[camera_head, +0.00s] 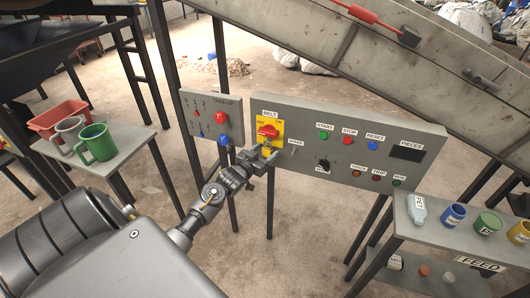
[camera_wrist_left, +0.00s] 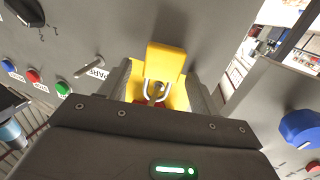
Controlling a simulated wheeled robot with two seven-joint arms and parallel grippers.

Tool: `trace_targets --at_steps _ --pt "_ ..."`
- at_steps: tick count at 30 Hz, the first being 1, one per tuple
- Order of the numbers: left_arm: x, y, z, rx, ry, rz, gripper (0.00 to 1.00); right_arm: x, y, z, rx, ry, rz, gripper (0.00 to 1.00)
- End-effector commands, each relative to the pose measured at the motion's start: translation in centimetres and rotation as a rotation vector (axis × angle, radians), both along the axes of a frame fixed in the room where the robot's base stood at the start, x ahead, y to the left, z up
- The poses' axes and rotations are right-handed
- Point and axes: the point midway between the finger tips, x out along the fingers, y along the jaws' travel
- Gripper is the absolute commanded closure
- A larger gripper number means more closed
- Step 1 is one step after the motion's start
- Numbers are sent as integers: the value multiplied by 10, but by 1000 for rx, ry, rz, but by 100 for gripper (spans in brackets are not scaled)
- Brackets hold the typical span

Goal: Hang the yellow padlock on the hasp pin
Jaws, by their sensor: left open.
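The yellow padlock (camera_wrist_left: 166,60) shows in the left wrist view, its shackle (camera_wrist_left: 155,90) toward the red switch handle and yellow backing plate. By the panel's lettering this view is upside down, so the padlock's body hangs below its shackle. The shackle is at the switch; the hasp pin itself is hidden, and I cannot tell how the shackle sits on it. My left gripper (camera_head: 263,156) is open at the panel, just below the yellow switch plate (camera_head: 278,128); its fingers stand apart on either side of the padlock's shackle area. My right gripper is not in view.
A peg marked SPARE (camera_wrist_left: 90,66) sticks out beside the switch. The panel carries several buttons and a blue knob (camera_head: 224,139) on the smaller left panel. A table with cups (camera_head: 98,145) stands left, a shelf of labelled containers (camera_head: 420,208) right.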

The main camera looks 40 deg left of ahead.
Motion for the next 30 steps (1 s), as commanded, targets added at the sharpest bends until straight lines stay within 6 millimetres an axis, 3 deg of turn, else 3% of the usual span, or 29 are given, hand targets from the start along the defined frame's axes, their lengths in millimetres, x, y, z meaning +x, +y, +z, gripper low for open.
trace_targets --at_steps 5,12,18,30 --pt "-20 -2 -1 1 2 -1 37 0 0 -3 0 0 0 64" --pt "-68 -6 1 1 1 -2 37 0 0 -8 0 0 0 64" --pt "-97 -8 4 1 0 -2 37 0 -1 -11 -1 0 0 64" --pt "-107 -9 6 0 -1 -2 37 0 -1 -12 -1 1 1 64"
